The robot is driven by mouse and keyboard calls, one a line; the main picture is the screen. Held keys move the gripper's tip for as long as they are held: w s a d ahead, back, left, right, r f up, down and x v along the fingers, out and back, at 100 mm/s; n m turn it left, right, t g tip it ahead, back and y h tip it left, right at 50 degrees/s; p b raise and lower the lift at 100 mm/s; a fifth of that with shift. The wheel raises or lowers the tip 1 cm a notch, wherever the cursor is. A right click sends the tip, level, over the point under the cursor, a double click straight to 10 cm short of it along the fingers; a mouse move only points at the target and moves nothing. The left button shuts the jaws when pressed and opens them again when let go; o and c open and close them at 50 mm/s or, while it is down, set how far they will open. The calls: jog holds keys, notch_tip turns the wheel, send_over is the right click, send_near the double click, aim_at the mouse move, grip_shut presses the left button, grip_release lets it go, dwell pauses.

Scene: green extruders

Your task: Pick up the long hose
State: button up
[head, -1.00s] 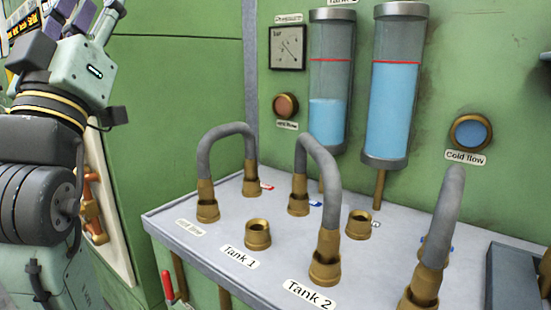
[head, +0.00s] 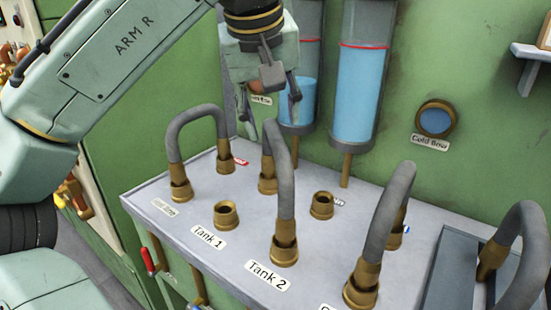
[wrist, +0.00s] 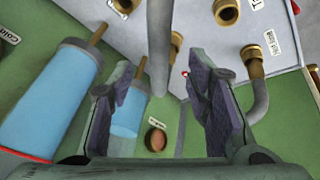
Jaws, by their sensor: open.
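Several grey hoses with brass ends stand as arches on the console. The middle hose (head: 287,195) runs from a back socket to the Tank 2 socket and looks tall. The left hose (head: 182,128) and right hose (head: 388,215) are also arched. Which is the long one is not certain from the pictures. My gripper (head: 268,112) points down, open and empty, around the height of the middle hose's top. In the wrist view, a grey hose (wrist: 160,40) shows between the open fingers (wrist: 158,74), without visible contact. The left hose (wrist: 261,98) lies right of them.
Empty brass sockets stand near Tank 1 (head: 226,214) and behind Tank 2 (head: 322,204). Glass tanks (head: 362,90) with blue liquid rise close behind my gripper. Another hose (head: 525,225) is in a grey tray (head: 440,275) at right.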

aim_at(276, 135)
jog(key=shift+p+x, duration=0.8)
jog(key=shift+x, duration=2.65)
jog(key=shift+w+r, duration=0.1)
jog(key=shift+w, duration=0.1)
jog(key=shift+c, duration=0.5)
grip_shut()
